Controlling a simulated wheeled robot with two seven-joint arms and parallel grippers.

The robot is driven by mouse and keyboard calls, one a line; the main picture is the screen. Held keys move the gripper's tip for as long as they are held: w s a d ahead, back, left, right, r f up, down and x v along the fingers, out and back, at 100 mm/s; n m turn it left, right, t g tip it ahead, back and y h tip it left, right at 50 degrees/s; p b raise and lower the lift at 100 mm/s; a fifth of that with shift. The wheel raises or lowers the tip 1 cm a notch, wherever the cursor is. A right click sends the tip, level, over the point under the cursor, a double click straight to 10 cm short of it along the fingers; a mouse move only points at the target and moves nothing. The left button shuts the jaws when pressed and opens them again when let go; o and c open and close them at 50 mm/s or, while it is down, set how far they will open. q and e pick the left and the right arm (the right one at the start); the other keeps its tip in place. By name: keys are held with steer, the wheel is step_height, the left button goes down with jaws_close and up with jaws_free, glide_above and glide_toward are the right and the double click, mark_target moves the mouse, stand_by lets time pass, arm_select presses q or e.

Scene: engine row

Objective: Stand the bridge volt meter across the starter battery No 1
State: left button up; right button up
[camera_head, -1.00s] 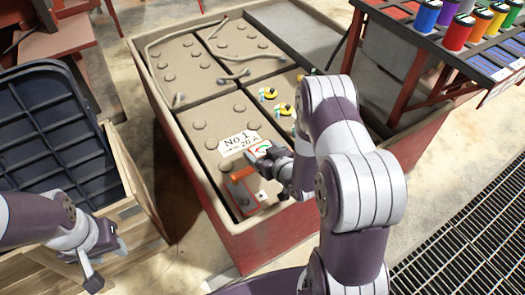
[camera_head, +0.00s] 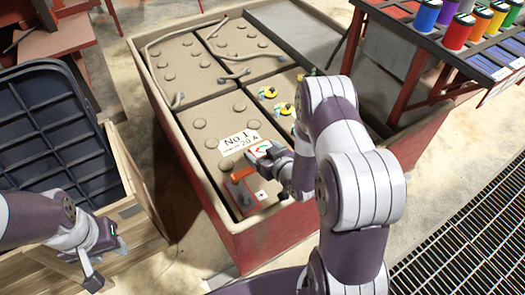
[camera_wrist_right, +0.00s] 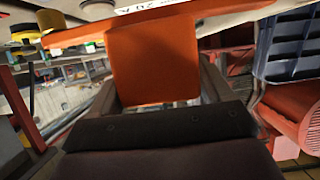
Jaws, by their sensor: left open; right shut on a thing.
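The starter battery No 1 (camera_head: 212,165) is the tan block with round caps at the near end of the red crate, with a white "No 1" label on top. The bridge volt meter, with its orange part (camera_head: 243,173) and small dial, is over the near part of this battery. My right gripper (camera_head: 268,163) is shut on it; in the right wrist view an orange block (camera_wrist_right: 153,62) fills the space between the fingers. I cannot tell whether the meter touches the battery. My left gripper (camera_head: 103,262) is open and empty, left of the crate.
The red crate (camera_head: 260,240) has raised walls around several batteries. Yellow-topped pieces (camera_head: 286,109) lie beside battery No 1. A rack with coloured cups (camera_head: 458,32) stands at the upper right. A dark blue bin (camera_head: 50,130) is at the left, and a floor grating (camera_head: 470,210) at the right.

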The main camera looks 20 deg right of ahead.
steer(key=shift+f+b, duration=0.65)
steer(key=shift+f, duration=0.25)
steer(key=o, duration=1.2)
steer(key=p+v, duration=0.4)
steer(key=v, duration=0.8)
steer(key=shift+s, duration=0.3)
steer(key=shift+r, duration=0.1)
